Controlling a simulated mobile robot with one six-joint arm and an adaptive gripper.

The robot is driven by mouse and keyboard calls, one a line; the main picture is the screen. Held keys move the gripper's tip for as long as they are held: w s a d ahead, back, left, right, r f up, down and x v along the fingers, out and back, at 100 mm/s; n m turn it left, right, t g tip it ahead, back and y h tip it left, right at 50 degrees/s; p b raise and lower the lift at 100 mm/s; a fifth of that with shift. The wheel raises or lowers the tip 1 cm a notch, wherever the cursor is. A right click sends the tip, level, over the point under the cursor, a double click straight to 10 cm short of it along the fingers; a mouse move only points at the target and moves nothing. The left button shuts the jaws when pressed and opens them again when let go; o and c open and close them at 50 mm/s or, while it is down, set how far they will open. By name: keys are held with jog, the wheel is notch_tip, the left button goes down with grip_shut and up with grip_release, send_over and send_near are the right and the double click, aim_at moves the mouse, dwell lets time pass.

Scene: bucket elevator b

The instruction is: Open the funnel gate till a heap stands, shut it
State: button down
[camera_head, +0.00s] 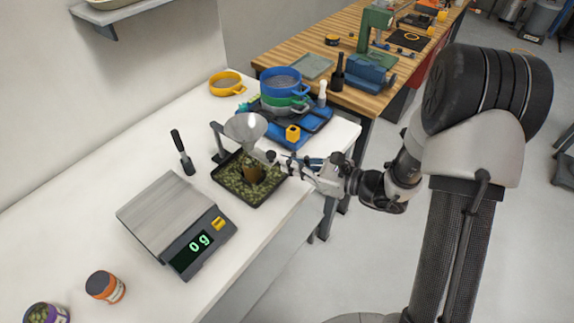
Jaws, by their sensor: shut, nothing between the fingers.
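The grey funnel (246,126) stands in a holder above a black tray (261,201). Green pellets (236,182) are spread over the tray floor. A brownish column or heap (254,172) shows under the funnel's spout; I cannot tell whether it is falling material or a solid thing. A small dark knob (271,156), which looks like the gate's handle, sticks out to the right of the spout. My gripper (284,163) is shut and empty, just right of the knob. I cannot tell whether it touches the knob, or whether the gate is open.
A scale (165,217) reading 0 g stands left of the tray. Blue and green sieves (283,84) and a yellow one (227,84) are farther back. Two jars (105,286) stand in front. Bare white bench lies between.

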aim_at(275, 157)
jog(key=shift+w+a, duration=0.25)
jog(key=shift+a, duration=0.25)
jog(key=shift+r+x, duration=0.2)
jog(key=shift+x, duration=1)
jog(key=shift+w+d, duration=0.15)
